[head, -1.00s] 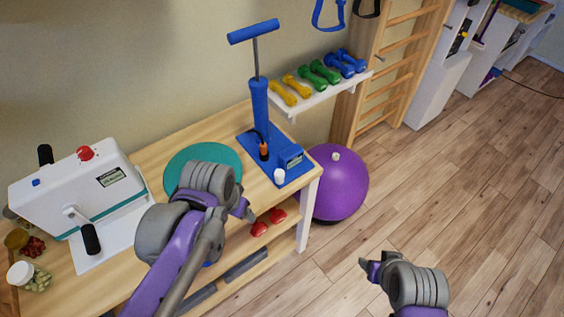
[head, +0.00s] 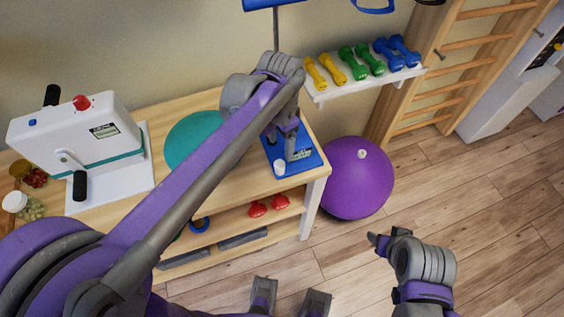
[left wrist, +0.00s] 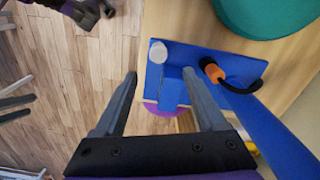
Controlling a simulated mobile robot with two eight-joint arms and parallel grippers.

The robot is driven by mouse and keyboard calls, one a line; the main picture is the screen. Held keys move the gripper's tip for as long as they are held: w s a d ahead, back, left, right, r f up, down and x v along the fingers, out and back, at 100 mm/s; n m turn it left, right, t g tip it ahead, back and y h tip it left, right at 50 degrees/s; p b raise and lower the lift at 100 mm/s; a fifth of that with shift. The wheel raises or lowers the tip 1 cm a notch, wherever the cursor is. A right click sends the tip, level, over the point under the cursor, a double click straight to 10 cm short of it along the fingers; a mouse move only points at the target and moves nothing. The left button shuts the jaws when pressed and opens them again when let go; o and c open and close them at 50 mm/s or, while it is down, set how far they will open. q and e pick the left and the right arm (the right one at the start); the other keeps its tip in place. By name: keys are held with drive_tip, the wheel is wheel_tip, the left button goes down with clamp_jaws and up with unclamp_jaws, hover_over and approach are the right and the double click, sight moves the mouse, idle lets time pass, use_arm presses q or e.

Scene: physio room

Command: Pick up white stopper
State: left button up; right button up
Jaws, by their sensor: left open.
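The white stopper (head: 279,168), a small pale cylinder, stands on the front corner of the blue pump base (head: 312,163) near the table's right end. In the left wrist view the stopper (left wrist: 158,52) shows just beyond the fingertips, roughly between them. My left gripper (head: 288,147) is open and empty, above the pump base and apart from the stopper. Its two fingers also show in the left wrist view (left wrist: 159,78). My right gripper (head: 378,242) is low over the floor at the right, and its jaws are not clear. A similar white plug (head: 361,154) sits in the purple ball.
The purple ball (head: 350,185) stands beside the table's right end. A teal disc (head: 190,135) and a white cranked machine (head: 85,135) occupy the tabletop. Dumbbells lie on a wall shelf (head: 368,84). The pump's orange-fitted hose (left wrist: 214,72) is close to the stopper.

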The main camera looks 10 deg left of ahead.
sight(280, 163)
use_arm(q)
drive_tip(key=f, duration=0.9)
drive_tip(key=shift+s+a+b, duration=0.15)
drive_tip(key=shift+s+b, duration=0.15)
clamp_jaws()
